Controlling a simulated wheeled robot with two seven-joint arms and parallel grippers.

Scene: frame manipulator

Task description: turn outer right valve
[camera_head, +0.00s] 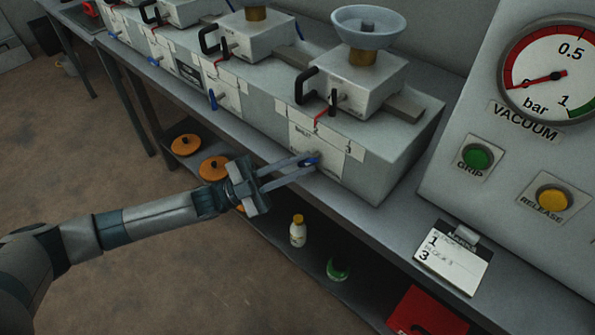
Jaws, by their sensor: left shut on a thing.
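The row of grey-white valve boxes (375,165) stands on the bench, running from the upper left to the middle. The outer right valve has a blue handle (312,160) on the front face of the rightmost box, under a labelled white plate. My left gripper (305,167) reaches in from the left, and its long fingers are shut on this blue handle. The fingers hide part of the handle. Another blue valve handle (213,100) hangs down on the box further left. My right gripper is not in view.
A vacuum gauge panel (480,200) with green and yellow buttons stands at the right. A clipboard (453,259) lies on the bench in front of it. Orange discs (186,145), a yellow-capped bottle (298,232) and a green-topped container (338,268) sit on the lower shelf.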

